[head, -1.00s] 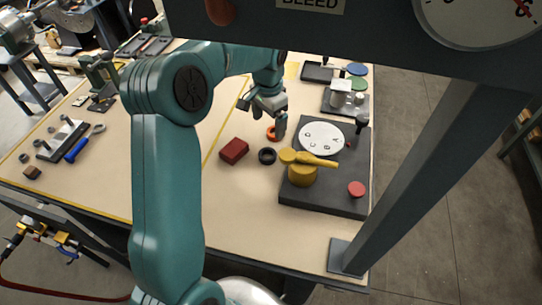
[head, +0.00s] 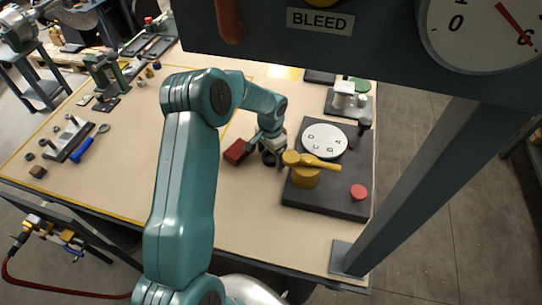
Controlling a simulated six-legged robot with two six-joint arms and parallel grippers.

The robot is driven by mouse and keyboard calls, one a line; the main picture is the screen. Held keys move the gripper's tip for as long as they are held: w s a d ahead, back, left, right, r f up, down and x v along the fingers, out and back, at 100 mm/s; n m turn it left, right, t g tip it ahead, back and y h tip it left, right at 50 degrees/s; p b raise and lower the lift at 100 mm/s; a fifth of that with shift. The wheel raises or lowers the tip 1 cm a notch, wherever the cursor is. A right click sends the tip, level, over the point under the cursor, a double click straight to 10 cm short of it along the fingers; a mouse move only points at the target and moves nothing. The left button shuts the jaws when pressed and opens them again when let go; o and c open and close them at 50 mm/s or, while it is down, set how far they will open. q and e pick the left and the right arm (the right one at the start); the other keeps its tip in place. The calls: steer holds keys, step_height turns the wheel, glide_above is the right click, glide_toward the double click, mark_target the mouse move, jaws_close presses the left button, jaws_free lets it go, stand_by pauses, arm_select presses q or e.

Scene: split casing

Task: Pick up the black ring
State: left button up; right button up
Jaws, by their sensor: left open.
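The black ring (head: 267,160) lies on the tan table, mostly hidden behind my left gripper. My left gripper (head: 273,152) is open and points down at the ring, close over it. I cannot tell whether its fingers touch the ring. The orange ring seen earlier is hidden behind my arm now. My right gripper is not in view.
A red block (head: 236,151) lies just left of the black ring. A dark panel (head: 325,203) with a yellow lever (head: 312,161), a lettered white dial (head: 324,141) and a red button (head: 358,192) stands close on the right. The table front is clear. A dark post rises at right.

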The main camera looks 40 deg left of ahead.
arm_select(q)
steer(key=c, duration=1.3)
steer(key=shift+r, duration=0.1)
